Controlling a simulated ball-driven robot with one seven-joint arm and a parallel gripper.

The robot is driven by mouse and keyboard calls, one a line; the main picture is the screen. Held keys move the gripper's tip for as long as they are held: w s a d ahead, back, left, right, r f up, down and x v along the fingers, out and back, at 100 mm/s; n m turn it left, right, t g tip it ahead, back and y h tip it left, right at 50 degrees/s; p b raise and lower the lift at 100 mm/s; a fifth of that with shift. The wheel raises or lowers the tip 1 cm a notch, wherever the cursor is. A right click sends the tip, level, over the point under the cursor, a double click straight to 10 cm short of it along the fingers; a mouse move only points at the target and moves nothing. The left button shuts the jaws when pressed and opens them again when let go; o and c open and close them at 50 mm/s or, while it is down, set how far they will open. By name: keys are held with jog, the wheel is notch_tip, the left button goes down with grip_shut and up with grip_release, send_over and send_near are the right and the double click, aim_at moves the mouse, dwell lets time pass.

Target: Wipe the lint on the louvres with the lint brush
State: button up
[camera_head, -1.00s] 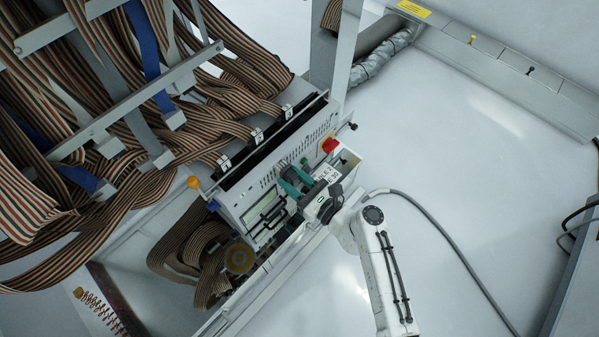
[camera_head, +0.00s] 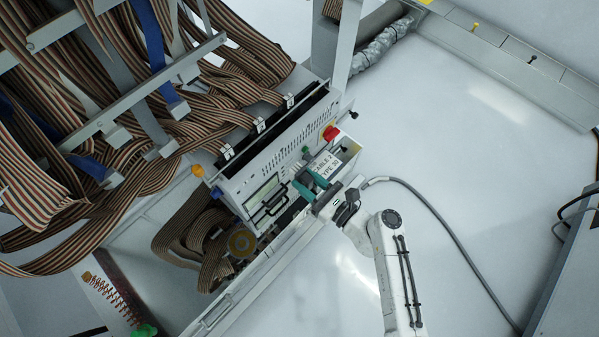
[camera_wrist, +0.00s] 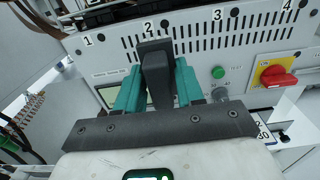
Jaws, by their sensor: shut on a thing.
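My gripper (camera_head: 309,185) has teal fingers and is at the front of the grey machine, below its slotted panel. In the wrist view my gripper (camera_wrist: 157,75) is shut on a black block-shaped thing (camera_wrist: 156,78), which looks like the lint brush. The louvres (camera_wrist: 235,24) are rows of dark slots just beyond the gripper, under the numbers 1 to 4. The louvres also show in the head view (camera_head: 291,137). The held thing looks apart from them, though the gap is hard to judge. I cannot make out lint on the slots.
A red knob (camera_wrist: 278,76) on a yellow plate and a green button (camera_wrist: 218,72) sit right of the gripper. A labelled box (camera_head: 331,164) is close by. Striped ribbon cables (camera_head: 205,95) crowd the left.

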jog(key=shift+s+d, duration=0.15)
jog(key=shift+d, duration=0.1)
jog(key=shift+s+d, duration=0.1)
jog(key=shift+d, duration=0.05)
jog(key=shift+p+v, duration=0.55)
jog(key=shift+v, duration=0.8)
